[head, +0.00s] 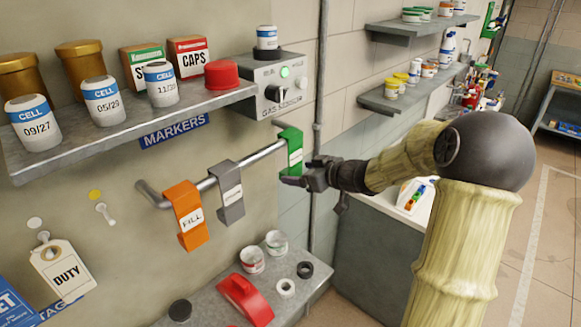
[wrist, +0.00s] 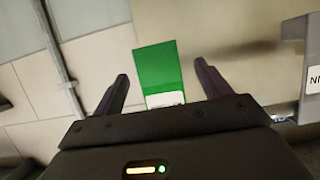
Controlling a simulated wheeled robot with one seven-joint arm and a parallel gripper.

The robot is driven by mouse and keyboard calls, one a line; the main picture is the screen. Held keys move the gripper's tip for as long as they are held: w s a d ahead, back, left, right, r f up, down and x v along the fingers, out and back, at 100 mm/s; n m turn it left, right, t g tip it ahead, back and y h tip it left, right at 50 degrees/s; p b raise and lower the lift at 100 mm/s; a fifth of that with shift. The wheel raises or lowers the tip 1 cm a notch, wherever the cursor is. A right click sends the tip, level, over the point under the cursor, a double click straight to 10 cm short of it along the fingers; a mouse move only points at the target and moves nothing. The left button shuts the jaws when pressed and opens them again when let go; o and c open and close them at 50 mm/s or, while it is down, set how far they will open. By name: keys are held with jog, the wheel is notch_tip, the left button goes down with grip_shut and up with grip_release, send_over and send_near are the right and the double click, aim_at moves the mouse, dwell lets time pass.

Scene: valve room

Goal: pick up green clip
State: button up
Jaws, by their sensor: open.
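The green clip (head: 291,148) hangs on the right end of the metal rail, with a white label on its lower part. My gripper (head: 291,180) is just below and in front of it in the head view. In the wrist view the green clip (wrist: 159,73) stands between the two open fingers of my gripper (wrist: 163,88), with gaps on both sides. Its lower end is partly hidden behind the gripper body. I cannot tell how deep the clip sits between the fingers.
A grey clip (head: 229,191) and an orange clip (head: 186,214) hang farther left on the rail (head: 258,155). A gas sensor box (head: 275,82) is above. A lower shelf (head: 215,302) holds tape rolls, jars and a red object. A vertical pipe (head: 319,95) runs close to the right.

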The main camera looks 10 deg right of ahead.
jog(key=p+x, duration=0.1)
jog(key=x, duration=0.4)
jog(key=shift+w+f, duration=0.1)
jog(key=shift+w, duration=0.15)
jog(key=shift+s, duration=0.1)
jog(key=shift+c, duration=0.3)
jog(key=c, duration=1)
